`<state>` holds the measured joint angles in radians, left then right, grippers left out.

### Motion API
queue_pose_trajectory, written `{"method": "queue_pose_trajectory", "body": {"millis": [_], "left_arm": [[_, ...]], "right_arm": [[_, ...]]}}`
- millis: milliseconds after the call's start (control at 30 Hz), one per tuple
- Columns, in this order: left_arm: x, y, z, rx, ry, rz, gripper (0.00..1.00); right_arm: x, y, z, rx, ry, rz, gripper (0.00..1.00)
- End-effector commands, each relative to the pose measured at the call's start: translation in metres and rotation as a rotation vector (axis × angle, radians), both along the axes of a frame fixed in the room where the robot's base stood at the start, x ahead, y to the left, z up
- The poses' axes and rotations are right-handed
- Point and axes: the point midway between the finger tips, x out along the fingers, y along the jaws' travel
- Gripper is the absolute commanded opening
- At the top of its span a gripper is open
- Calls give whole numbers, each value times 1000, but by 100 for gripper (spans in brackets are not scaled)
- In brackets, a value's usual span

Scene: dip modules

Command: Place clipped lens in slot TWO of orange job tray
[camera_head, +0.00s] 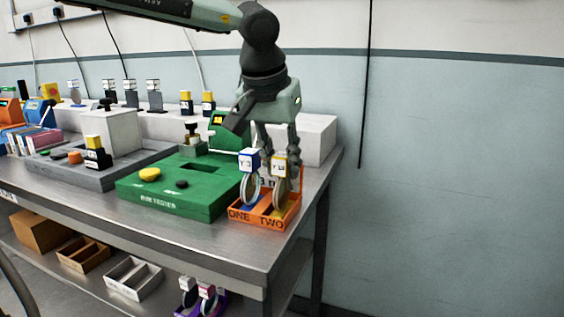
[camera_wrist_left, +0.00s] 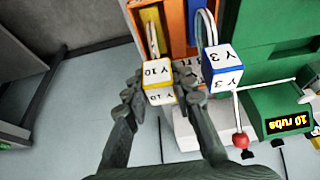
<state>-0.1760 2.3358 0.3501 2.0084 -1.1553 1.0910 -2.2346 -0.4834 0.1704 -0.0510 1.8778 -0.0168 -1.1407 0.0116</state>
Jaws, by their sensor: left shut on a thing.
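The orange job tray (camera_head: 270,219) sits at the bench's right end, with ONE and TWO on its front. My left gripper (camera_head: 282,158) points down over the TWO side, shut on a lens clip with a yellow-and-white block, marked Y 10 in the left wrist view (camera_wrist_left: 158,84). This clipped lens (camera_head: 281,195) is upright, its round lower part down within the tray's outline at slot TWO. I cannot tell whether it touches the slot floor. A second clipped lens with a blue-and-white Y 3 block (camera_head: 249,160) stands upright beside it, in slot ONE. The right gripper is not in view.
A green tester (camera_head: 175,199) with a yellow and a black knob stands just left of the tray. A grey fixture (camera_head: 60,176) and more clipped pieces stand further left. The wall is behind the bench. Boxes lie on the lower shelf.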

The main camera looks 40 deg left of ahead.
Motion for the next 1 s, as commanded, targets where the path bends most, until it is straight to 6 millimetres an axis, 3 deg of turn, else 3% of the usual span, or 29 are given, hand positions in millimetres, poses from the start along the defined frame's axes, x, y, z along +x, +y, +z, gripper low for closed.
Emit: {"method": "queue_pose_trajectory", "body": {"millis": [200, 233, 400, 767, 1000], "left_arm": [[0, 0, -3, 0, 0, 0, 0], [0, 0, -2, 0, 0, 0, 27], [0, 0, -2, 0, 0, 0, 46], [-1, 0, 4, -1, -1, 1, 46], [-16, -4, 45, 0, -5, 1, 46]], "right_arm": [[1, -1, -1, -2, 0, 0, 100], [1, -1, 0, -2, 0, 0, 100], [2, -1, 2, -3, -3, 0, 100], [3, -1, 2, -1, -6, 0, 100], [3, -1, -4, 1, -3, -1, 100]]}}
